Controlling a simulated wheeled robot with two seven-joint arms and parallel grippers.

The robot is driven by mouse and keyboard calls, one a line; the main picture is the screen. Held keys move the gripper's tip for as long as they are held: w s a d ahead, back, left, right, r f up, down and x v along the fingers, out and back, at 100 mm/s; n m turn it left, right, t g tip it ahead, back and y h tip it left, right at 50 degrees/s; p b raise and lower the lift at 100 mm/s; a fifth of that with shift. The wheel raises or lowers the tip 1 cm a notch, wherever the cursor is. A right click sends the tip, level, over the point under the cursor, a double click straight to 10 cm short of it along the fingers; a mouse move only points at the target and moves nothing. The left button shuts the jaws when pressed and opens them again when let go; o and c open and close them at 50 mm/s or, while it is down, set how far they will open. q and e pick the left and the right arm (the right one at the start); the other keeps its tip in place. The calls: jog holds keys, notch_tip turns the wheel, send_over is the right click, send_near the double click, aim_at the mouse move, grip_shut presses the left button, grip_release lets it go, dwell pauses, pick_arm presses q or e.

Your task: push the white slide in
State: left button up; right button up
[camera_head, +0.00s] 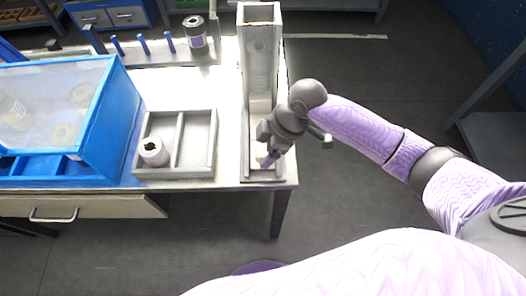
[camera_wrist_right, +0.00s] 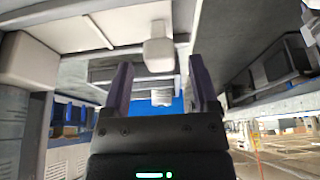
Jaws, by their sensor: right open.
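The white slide (camera_head: 260,104) sits low in the tall grey chute at the right end of the table. Its near part is partly hidden behind my right gripper (camera_head: 268,159). In the right wrist view a white block-shaped knob (camera_wrist_right: 158,53) lies ahead of my right gripper (camera_wrist_right: 161,82), between the lines of its two dark fingers. The fingers are open and hold nothing. I cannot tell whether they touch the knob. My left gripper is not in view.
A grey two-part tray (camera_head: 214,150) with a white roll (camera_head: 154,152) in its left compartment stands left of the chute. A blue clear-lidded case (camera_head: 112,115) is farther left. Another roll (camera_head: 195,34) stands at the back by blue pegs. The table edge is close to my gripper.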

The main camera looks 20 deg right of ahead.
jog(key=shift+a+f, duration=0.25)
jog(key=shift+f, duration=0.3)
grip_shut()
dwell(1.0)
